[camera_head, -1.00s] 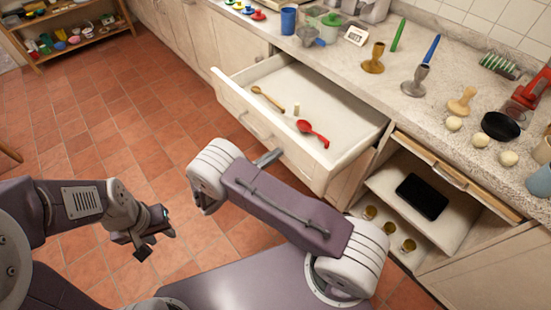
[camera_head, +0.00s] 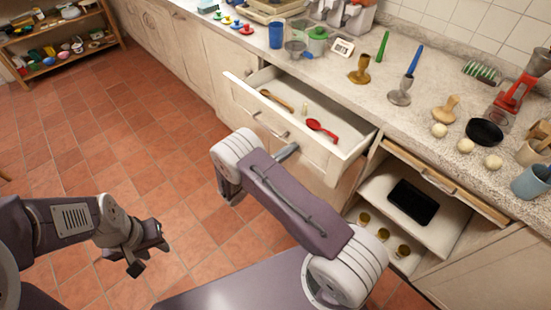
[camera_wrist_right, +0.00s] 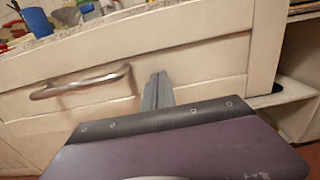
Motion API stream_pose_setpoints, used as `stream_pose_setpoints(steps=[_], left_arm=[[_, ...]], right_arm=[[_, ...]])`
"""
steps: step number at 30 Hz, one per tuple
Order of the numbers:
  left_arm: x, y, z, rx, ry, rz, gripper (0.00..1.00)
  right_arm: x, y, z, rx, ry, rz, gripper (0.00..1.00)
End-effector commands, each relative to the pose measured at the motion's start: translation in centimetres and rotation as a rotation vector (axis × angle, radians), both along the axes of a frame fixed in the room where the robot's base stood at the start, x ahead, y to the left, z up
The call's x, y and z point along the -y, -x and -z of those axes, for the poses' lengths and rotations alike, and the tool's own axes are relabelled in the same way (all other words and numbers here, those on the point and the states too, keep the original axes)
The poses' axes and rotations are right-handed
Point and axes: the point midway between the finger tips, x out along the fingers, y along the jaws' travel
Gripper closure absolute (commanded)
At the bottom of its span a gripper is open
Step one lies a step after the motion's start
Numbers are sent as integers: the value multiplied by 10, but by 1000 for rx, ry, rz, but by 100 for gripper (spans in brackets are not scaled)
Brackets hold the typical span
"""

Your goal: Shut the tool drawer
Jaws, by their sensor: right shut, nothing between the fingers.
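The drawer (camera_head: 318,158) under the worktop is partly open. It holds a wooden spoon (camera_head: 277,100), a red spoon (camera_head: 322,130) and a small pale item (camera_head: 305,108). My right gripper (camera_head: 290,150) is shut and empty, with its tips at the drawer's front panel, to the right of the metal handle (camera_head: 271,128). In the right wrist view the shut fingers (camera_wrist_right: 158,85) meet the front panel (camera_wrist_right: 205,65) beside the handle (camera_wrist_right: 80,83); exact contact is hard to tell. My left gripper (camera_head: 150,258) is open and empty over the floor at the lower left.
Right of the drawer is an open compartment with a dark tablet-like item (camera_head: 413,201) on a shelf (camera_head: 375,190) and several small jars below. The worktop (camera_head: 340,75) carries candlesticks, a black bowl (camera_head: 484,132) and pots. The tiled floor (camera_head: 150,130) at left is clear.

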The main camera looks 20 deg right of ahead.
Motion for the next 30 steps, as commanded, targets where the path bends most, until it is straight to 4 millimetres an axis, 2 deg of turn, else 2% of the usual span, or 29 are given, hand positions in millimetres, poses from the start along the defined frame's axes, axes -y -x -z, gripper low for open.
stream_pose_setpoints(steps=[1,6,15,21,30], left_arm=[[0,0,-1,0,0,0,64],[0,0,3,0,0,0,64],[0,0,15,0,0,0,64],[0,0,23,0,0,0,64],[0,0,27,0,0,0,64]], right_arm=[[16,-3,0,-1,-1,8,100],[60,-19,2,1,0,8,100],[128,-45,3,2,-1,5,100],[158,-56,2,1,1,2,100],[178,-64,1,1,0,1,100]])
